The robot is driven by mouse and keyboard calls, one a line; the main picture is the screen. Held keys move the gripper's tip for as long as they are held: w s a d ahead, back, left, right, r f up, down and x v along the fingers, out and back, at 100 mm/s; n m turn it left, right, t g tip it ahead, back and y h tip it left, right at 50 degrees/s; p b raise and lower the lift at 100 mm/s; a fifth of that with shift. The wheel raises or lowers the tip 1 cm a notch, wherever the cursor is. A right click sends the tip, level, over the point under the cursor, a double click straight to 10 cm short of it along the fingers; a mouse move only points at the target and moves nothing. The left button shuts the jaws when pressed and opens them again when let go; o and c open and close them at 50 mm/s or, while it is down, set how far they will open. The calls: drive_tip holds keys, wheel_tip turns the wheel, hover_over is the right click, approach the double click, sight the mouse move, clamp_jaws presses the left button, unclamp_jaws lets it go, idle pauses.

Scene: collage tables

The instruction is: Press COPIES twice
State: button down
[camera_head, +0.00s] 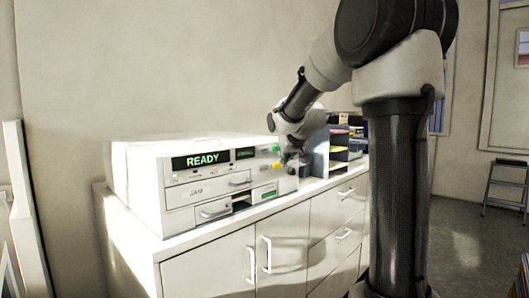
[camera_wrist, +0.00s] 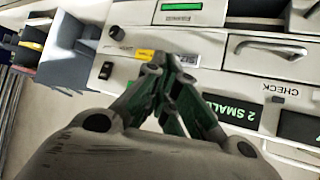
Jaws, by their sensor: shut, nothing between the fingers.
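The white office machine (camera_head: 140,185) stands on a white cabinet, its front display (camera_head: 202,160) reading READY. A smaller display (camera_head: 246,153) sits to its right; in the wrist view a display (camera_wrist: 235,112) shows "2 SMALL", partly covered by my fingers. I cannot read a COPIES label in either view. My gripper (camera_wrist: 162,62) is shut and empty, its fingertips together over the panel beside a yellow label (camera_wrist: 144,55) and a grey label (camera_wrist: 188,59). Whether they touch the panel I cannot tell. In the head view my gripper (camera_head: 290,157) is at the panel's right end.
A black knob (camera_wrist: 117,33) and a small dark button (camera_wrist: 105,70) sit left of my fingertips. A drawer handle (camera_wrist: 266,45) projects on the right. A dark paper organiser (camera_head: 320,155) stands right of the machine. A step ladder (camera_head: 507,185) is at far right.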

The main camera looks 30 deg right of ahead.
approach(266, 159)
drive_tip(key=shift+w+d+f, duration=0.25)
drive_tip(key=shift+w+f, duration=0.25)
drive_tip(key=shift+f, duration=0.15)
drive_tip(key=shift+w+d+f, duration=0.25)
drive_tip(key=shift+w+f, duration=0.25)
drive_tip(key=shift+f, duration=0.2)
drive_tip(key=shift+w, duration=0.15)
idle(0.3)
drive_tip(key=shift+w+a, duration=0.15)
drive_tip(key=shift+w, duration=0.05)
drive_tip(key=shift+w+a, duration=0.15)
drive_tip(key=shift+w, duration=0.3)
idle(0.7)
drive_tip(key=shift+s, duration=0.1)
drive_tip(key=shift+s+d, duration=0.3)
drive_tip(key=shift+s, duration=0.45)
drive_tip(key=s, duration=0.1)
drive_tip(key=s+d, duration=0.1)
drive_tip(key=s, duration=0.2)
drive_tip(key=shift+s+d, duration=0.35)
